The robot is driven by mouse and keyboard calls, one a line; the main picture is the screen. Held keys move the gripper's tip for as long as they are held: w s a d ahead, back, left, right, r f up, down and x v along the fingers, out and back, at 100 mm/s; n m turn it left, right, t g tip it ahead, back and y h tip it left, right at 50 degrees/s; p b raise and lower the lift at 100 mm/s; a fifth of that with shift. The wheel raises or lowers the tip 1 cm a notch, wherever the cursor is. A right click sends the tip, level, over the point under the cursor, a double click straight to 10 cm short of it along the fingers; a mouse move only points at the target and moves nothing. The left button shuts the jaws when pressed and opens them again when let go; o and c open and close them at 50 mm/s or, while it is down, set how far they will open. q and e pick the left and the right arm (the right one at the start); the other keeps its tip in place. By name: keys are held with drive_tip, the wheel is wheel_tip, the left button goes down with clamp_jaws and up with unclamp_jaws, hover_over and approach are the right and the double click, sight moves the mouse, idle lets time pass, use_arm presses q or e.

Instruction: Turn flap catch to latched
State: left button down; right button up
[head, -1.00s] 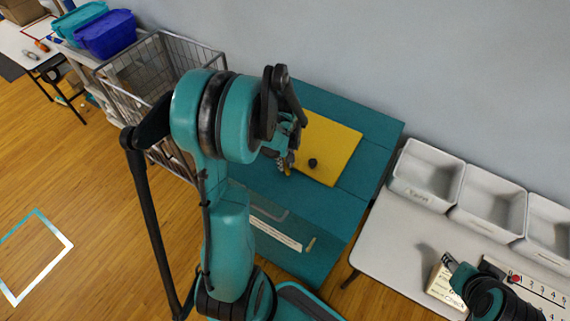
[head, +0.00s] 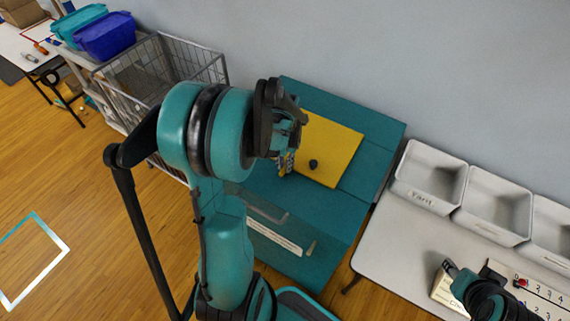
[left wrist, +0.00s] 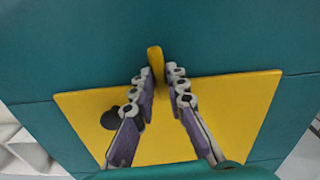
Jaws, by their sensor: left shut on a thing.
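The yellow flap (head: 333,155) with a black knob (head: 313,163) lies on the teal cabinet (head: 375,152) by the wall. In the left wrist view, the flap (left wrist: 235,110) and knob (left wrist: 111,118) show below a small yellow catch (left wrist: 155,56), which stands at the flap's edge over the teal surface. My left gripper (head: 287,163) is shut on the catch; its fingertips (left wrist: 160,76) sit on either side of it. The catch is hidden behind my gripper in the head view. My right gripper (head: 452,268) is at the lower right, its jaws unclear.
A wire basket (head: 135,72) stands left of the cabinet. Grey bins (head: 430,178) line the back of a white table (head: 395,240) at right. A small labelled box (head: 441,290) and a numbered board (head: 540,296) lie near my right gripper. Floor at left is clear.

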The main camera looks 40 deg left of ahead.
use_arm(q)
drive_tip(key=shift+m, duration=0.7)
drive_tip(key=c, duration=1.5)
unclamp_jaws()
drive_tip(key=shift+c, duration=0.2)
wheel_tip(320, 180, up, 12)
drive_tip(key=shift+d, duration=0.1)
drive_tip(key=s+d+f+t+b, duration=0.2)
drive_tip(key=s+d+t, duration=0.1)
drive_tip(key=d, duration=0.5)
drive_tip(key=s+d+f+m+t+b, duration=0.1)
drive_tip(key=s+d+f+t+b, duration=0.1)
drive_tip(key=d, duration=0.7)
drive_tip(key=shift+s+d+t+b, duration=0.2)
drive_tip(key=shift+s+t+b, duration=0.6)
drive_tip(key=shift+s+t, duration=0.3)
